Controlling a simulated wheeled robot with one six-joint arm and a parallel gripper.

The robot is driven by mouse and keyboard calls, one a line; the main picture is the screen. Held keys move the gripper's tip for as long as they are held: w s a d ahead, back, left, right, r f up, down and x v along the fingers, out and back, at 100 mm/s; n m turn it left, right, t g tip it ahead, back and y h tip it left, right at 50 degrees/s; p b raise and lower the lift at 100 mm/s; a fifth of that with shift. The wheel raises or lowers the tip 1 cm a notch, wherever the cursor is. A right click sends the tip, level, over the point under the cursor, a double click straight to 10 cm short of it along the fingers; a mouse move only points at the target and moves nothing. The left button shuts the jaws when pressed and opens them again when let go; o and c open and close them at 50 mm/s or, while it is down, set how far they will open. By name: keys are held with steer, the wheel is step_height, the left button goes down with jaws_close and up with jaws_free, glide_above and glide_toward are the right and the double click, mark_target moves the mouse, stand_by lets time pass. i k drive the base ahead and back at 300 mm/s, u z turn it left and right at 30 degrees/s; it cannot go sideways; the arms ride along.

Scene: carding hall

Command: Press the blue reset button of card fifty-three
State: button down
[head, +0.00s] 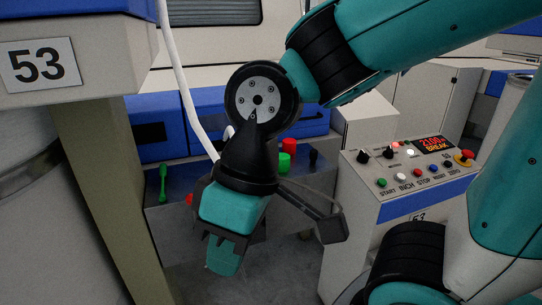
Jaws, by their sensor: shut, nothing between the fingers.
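The control console (395,209) at the right carries a partly visible 53 on its front. The blue reset button (434,167) sits in its lower row, between the red stop button (420,172) and a dark knob (447,163). My gripper (222,262) points downward at lower centre, well to the left of the console and apart from the buttons. Its fingers are together and hold nothing. The button is in plain view.
A green start button (381,183), a white inch button (403,178) and a red mushroom button (465,155) share the panel. The lit display (434,144) reads BREAK. A dark shelf (172,222) with small items lies behind my gripper.

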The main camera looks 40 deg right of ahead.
mark_target(432, 168)
steer(key=z, duration=2.15)
